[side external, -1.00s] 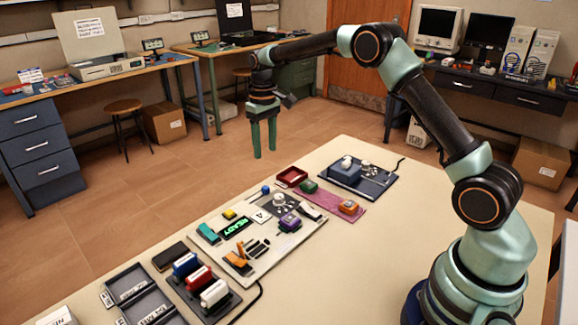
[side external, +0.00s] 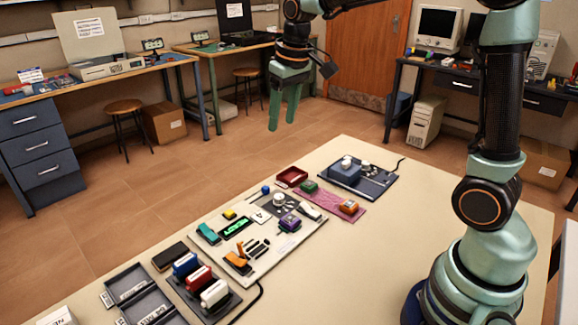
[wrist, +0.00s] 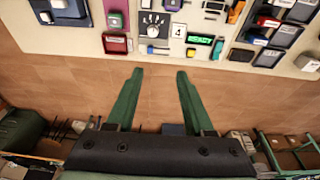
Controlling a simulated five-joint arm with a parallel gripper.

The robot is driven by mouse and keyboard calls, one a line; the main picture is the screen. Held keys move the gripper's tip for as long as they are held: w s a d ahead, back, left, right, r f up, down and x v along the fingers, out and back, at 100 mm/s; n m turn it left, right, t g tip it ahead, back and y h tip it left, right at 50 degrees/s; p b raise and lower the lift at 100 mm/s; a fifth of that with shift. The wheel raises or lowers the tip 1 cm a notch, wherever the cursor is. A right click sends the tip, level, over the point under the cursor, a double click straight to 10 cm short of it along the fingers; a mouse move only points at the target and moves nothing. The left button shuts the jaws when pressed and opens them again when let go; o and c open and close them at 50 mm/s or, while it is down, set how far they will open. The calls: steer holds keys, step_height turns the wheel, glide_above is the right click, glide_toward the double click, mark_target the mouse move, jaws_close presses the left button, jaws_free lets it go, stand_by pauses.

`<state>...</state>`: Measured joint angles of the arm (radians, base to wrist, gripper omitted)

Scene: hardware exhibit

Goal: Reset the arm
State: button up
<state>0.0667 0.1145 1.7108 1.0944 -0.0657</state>
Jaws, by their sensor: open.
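My gripper (side external: 284,112) is open and empty, with its two green fingers pointing down. In the side external view it hangs in the air beyond the table's far edge. In the wrist view (wrist: 156,76) the fingers are spread apart with bare floor between them. The board (side external: 300,236) with a green READY display (side external: 237,228) lies flat on the cream table (side external: 420,180), well apart from the gripper. In the wrist view the READY display (wrist: 201,39) shows at the top, beyond the fingertips.
A red tray (side external: 292,177), a pink mat (side external: 328,203) with small blocks, and a dark blue device (side external: 350,173) stand on the table. Blue, red and white stamps (side external: 198,280) sit at the near left. The table's right part is clear. Workbenches line the walls.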

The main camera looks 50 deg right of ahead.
steer(key=s+a+t, duration=0.3)
steer(key=s, duration=1.2)
steer(key=shift+s+f, duration=0.15)
steer(key=shift+f, duration=0.15)
